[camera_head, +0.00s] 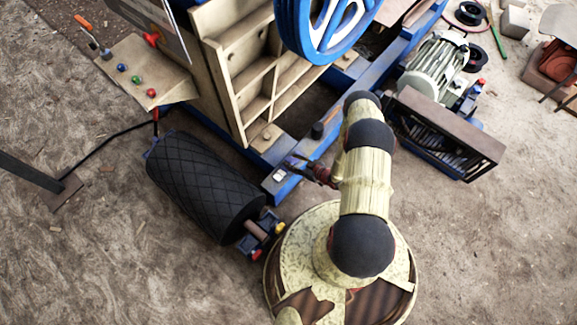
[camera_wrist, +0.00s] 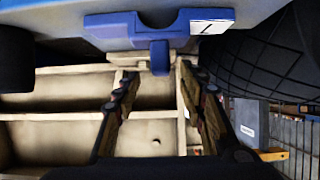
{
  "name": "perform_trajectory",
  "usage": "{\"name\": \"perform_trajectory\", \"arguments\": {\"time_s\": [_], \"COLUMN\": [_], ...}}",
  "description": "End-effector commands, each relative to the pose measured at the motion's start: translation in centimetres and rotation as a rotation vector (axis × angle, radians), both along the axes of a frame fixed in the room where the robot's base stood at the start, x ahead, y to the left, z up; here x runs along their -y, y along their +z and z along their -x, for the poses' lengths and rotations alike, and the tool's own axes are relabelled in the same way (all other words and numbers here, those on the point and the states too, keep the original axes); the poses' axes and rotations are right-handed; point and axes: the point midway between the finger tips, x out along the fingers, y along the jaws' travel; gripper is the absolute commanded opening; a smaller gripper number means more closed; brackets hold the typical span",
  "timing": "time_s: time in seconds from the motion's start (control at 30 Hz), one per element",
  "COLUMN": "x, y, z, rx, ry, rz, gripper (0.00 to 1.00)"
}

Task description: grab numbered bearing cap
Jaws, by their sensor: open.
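The numbered bearing cap shows in the wrist view as a blue block (camera_wrist: 115,28) with a white label (camera_wrist: 208,27) bearing one dark mark, too unclear to read surely. A blue tab (camera_wrist: 159,57) hangs from its middle. My gripper (camera_wrist: 158,75) is open, with one finger on each side just below the tab; I cannot tell whether either touches it. In the head view, a small blue part with a pale label (camera_head: 279,175) sits at the near end of the blue frame, and my gripper (camera_head: 300,168) is right beside it, partly hidden by my arm.
A black textured roller (camera_head: 205,185) lies left of my gripper. The wooden ribbed crusher body (camera_head: 225,75) and blue wheel (camera_head: 320,30) stand behind. A motor (camera_head: 435,65) and a slatted box (camera_head: 450,135) are at right. The ground at lower left is clear.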

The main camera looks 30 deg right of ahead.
Motion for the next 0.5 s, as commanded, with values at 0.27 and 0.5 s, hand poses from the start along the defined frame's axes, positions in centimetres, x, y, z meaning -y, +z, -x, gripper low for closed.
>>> {"name": "perform_trajectory", "arguments": {"time_s": [0.27, 0.5], "x": [-1.2, -1.2], "y": [-1.9, -1.9], "z": [-2.4, -2.6], "rx": [0.000, 0.000], "ry": [0.001, 0.000], "rz": [0.000, 0.000], "gripper": [0.41, 0.41]}}
